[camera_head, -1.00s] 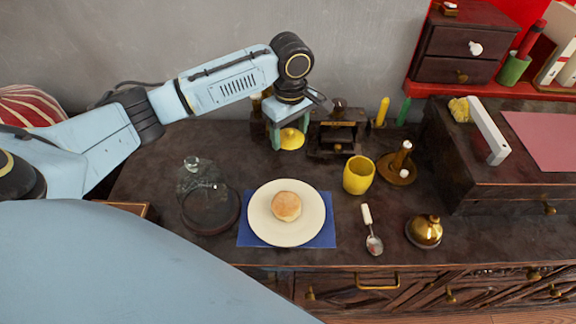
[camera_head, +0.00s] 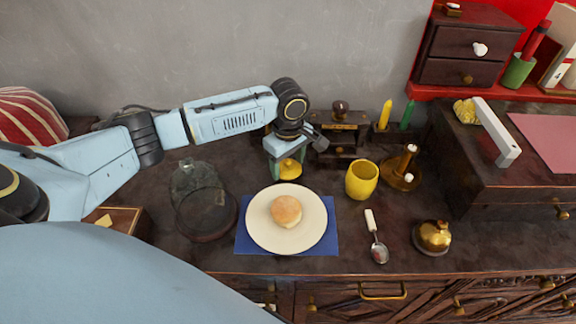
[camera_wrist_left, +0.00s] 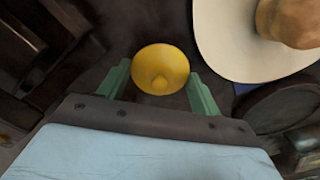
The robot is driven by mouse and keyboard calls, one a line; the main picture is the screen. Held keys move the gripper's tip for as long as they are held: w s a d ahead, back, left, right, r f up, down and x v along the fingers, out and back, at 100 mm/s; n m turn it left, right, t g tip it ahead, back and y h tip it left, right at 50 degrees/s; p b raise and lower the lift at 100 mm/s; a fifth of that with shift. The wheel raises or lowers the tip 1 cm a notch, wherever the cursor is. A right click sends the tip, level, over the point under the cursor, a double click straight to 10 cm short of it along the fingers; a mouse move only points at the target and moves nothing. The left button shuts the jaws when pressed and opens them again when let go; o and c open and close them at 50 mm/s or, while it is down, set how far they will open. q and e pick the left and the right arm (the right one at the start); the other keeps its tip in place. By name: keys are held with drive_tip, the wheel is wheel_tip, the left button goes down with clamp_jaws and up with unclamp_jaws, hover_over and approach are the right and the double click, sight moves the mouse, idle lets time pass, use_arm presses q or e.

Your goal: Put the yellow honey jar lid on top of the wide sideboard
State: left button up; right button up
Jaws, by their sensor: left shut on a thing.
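The yellow honey jar lid (camera_head: 290,169) is round with a small knob. It sits between the green fingers of my left gripper (camera_head: 286,164), which is shut on it. The wide sideboard (camera_head: 345,228) has a dark wooden top that spans the scene below the gripper. I cannot tell whether the lid touches the top. My right gripper is not in view.
A cream plate (camera_head: 262,235) with a bun stands on a blue mat in front. A yellow cup (camera_head: 361,180) and a candle holder (camera_head: 399,178) stand to the right, a glass dome (camera_head: 203,211) to the left. Bare top shows around the spoon (camera_head: 375,238).

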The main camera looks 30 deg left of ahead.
use_arm(q)
drive_tip(key=shift+f, duration=0.2)
drive_tip(key=shift+f, duration=0.1)
drive_tip(key=o, duration=1)
